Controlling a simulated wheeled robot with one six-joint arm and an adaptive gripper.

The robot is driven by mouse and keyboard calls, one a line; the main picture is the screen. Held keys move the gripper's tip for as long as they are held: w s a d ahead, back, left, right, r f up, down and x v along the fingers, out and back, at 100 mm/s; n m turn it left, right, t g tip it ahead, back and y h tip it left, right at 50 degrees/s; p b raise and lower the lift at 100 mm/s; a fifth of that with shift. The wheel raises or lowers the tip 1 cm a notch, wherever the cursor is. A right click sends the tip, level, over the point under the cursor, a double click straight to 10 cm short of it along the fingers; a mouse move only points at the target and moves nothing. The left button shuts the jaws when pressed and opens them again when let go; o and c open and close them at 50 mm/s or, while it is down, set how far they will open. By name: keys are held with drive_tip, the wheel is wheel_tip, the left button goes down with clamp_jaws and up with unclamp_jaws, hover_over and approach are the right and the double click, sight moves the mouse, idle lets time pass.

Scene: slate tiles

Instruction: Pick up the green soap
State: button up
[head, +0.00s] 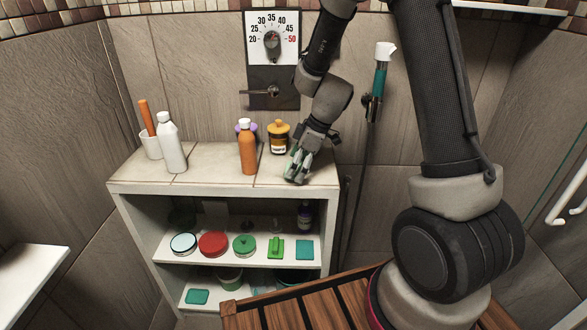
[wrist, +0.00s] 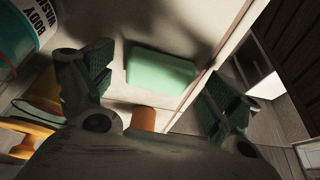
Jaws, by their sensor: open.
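The green soap (wrist: 160,70) is a pale green block with rounded edges, lying flat on a pale surface in the wrist view. My gripper (wrist: 155,92) is open, with one finger left of the soap and the other to its right; the soap shows beyond and between them, and I see no contact. In the head view, my gripper (head: 298,168) points down at the right end of the shelf's tiled top (head: 215,165). It hides most of what lies beneath it, so I cannot clearly make out the soap there.
An orange bottle (head: 248,150) and an amber jar (head: 279,138) stand just left of my gripper. A white bottle (head: 172,145) stands farther left. A body wash container (wrist: 28,28) is at the wrist view's upper left. Tins and green items (head: 276,248) fill the shelf below.

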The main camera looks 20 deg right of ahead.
drive_tip(key=c, duration=1.1)
drive_tip(key=shift+r, duration=0.1)
